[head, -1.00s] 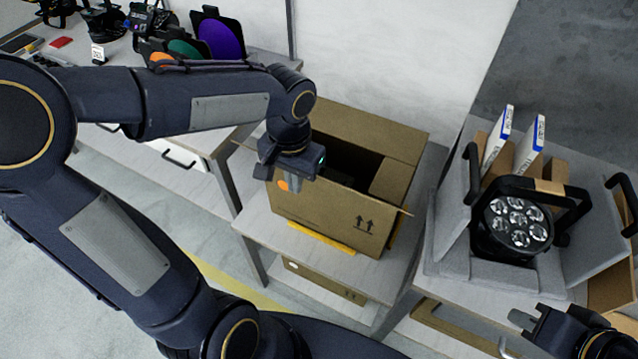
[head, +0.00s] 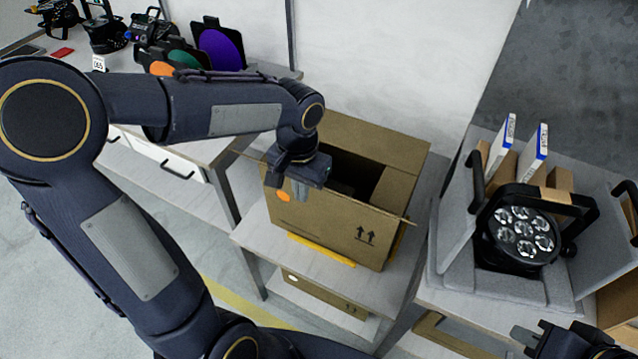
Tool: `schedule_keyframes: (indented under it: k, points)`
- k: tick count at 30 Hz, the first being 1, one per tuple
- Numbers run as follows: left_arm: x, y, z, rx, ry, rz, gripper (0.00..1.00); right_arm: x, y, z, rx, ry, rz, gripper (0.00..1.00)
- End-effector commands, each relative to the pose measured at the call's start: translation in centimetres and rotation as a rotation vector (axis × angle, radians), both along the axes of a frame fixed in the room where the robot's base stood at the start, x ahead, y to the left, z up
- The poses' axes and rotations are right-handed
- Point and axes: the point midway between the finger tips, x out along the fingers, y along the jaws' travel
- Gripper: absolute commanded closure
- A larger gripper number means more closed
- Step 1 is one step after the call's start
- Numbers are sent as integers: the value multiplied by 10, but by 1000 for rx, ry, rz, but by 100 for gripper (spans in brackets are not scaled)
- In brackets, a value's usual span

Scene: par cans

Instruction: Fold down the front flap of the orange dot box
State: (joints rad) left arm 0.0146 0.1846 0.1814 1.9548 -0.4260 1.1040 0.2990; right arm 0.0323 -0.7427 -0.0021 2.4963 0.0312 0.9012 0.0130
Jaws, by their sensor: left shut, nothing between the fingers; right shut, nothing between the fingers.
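The orange dot box (head: 325,222) is an open brown carton on a small table, with an orange dot (head: 283,196) on its front face. Its front flap (head: 385,211) shows only as a thin edge along the front rim, with its corner sticking out at the right; its exact angle is hard to tell. My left gripper (head: 299,189) is shut and empty at the left part of the front rim, fingers pointing down. It hides that part of the rim; I cannot tell if it touches. My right gripper (head: 527,336) is shut and empty at the lower right, away from the box.
A par can (head: 523,232) sits in a grey foam-lined case on the right table, with white-and-blue boxes (head: 502,148) behind. A drawer table (head: 205,150) with lamps and coloured filters stands at the left. A wall is behind the box. Another carton (head: 325,293) lies on the shelf below.

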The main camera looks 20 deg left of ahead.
Motion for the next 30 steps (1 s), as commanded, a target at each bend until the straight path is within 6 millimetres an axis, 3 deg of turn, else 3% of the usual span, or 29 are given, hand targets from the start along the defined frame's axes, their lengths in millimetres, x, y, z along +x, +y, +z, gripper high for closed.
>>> schedule_keyframes:
  k: [30]
  points:
    - [82, -7, 1, 0, 0, -1, 100, 0, 0, 22, 0, 0, 0, 100]
